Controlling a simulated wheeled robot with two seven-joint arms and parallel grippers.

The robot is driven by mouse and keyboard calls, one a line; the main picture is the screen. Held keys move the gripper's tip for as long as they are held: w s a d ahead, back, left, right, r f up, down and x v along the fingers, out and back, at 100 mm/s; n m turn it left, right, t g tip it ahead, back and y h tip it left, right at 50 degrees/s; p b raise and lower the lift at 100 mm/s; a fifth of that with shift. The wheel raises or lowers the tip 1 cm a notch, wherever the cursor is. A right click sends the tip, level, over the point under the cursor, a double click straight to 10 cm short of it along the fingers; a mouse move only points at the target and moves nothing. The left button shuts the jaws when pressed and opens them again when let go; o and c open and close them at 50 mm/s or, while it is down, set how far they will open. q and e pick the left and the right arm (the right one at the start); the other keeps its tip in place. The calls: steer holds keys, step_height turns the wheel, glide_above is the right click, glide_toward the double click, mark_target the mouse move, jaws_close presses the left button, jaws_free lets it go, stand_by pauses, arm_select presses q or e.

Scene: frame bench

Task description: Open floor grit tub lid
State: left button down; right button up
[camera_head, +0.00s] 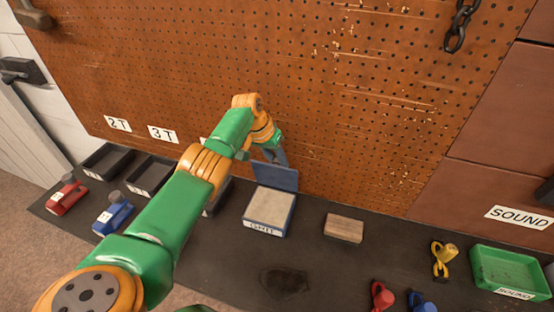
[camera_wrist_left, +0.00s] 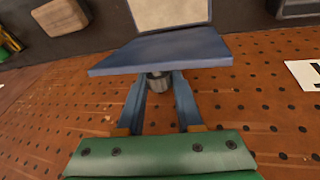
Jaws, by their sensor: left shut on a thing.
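The grit tub (camera_head: 268,210) is a small blue box on the dark bench, with pale grit-like contents and a white label on its front. Its blue lid (camera_head: 277,174) is raised at the back edge, so the contents show. In the left wrist view the lid (camera_wrist_left: 160,52) crosses in front of the tub (camera_wrist_left: 168,12). My left gripper (camera_head: 274,156) is behind the raised lid. In the left wrist view its fingers (camera_wrist_left: 160,82) are closed on a grey round knob (camera_wrist_left: 158,83) on the lid's outer face. My right gripper is out of view.
A wooden block (camera_head: 343,228) lies right of the tub. Dark trays (camera_head: 148,174), a red tool (camera_head: 66,197) and a blue tool (camera_head: 112,216) are at left. A green tray (camera_head: 510,271) and coloured shackles (camera_head: 442,259) are at right. The pegboard (camera_head: 300,80) rises close behind.

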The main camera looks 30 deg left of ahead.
arm_select(q)
steer(key=shift+w, duration=0.3)
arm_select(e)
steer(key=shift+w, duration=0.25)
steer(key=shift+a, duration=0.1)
arm_select(q)
steer(key=c, duration=0.7)
jaws_free()
steer(key=shift+o, duration=0.6)
steer(key=shift+w+a+f, duration=0.1)
steer(key=shift+w+f, duration=0.15)
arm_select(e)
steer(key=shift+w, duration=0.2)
arm_select(q)
steer(key=shift+r, duration=0.1)
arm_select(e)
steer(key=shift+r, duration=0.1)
arm_select(q)
steer(key=p+v, duration=0.1)
steer(key=v, duration=0.6)
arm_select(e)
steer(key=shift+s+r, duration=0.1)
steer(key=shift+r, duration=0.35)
